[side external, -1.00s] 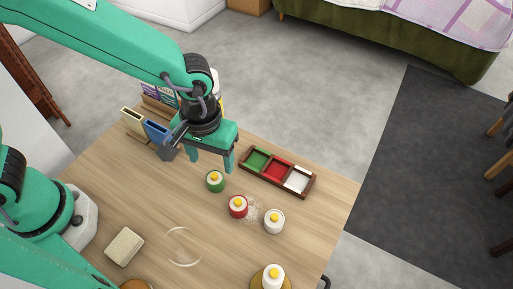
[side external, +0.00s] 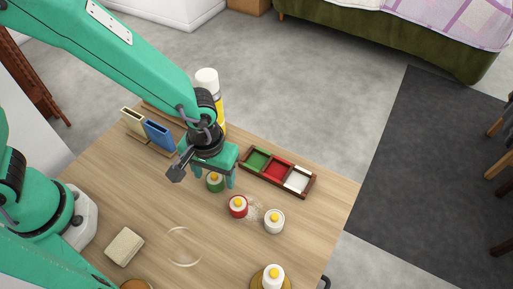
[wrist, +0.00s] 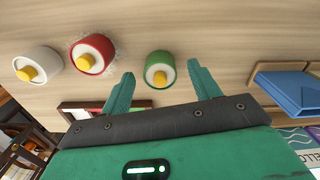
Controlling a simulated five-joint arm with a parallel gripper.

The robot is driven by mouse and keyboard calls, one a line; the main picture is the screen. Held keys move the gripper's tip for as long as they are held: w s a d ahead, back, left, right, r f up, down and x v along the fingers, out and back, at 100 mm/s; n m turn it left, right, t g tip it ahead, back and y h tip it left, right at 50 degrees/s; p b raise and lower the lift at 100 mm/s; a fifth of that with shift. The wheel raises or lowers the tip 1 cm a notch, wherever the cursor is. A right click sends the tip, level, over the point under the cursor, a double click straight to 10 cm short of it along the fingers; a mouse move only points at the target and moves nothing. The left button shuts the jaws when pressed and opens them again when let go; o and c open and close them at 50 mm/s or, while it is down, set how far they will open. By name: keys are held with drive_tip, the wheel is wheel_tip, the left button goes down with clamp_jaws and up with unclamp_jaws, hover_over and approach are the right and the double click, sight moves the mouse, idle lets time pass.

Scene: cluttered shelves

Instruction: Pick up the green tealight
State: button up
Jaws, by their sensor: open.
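The green tealight (side external: 215,183) stands upright on the wooden table, partly covered by my gripper in the side view. In the wrist view the green tealight (wrist: 160,68) lies just beyond and between the fingertips, with its yellow flame tip showing. My gripper (side external: 209,178) is open and empty, pointing down above the tealight. In the wrist view the two fingers of my gripper (wrist: 160,72) are spread wide, with the tealight in the gap. I cannot tell the exact height between fingertips and tealight.
A red tealight (side external: 238,206) and a white tealight (side external: 274,221) stand to the right. A wooden tray (side external: 308,191) with green, red and white compartments lies behind them. A sponge (side external: 125,246) lies front left.

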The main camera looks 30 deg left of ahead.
drive_tip(key=shift+f, duration=0.45)
drive_tip(key=c, duration=1.1)
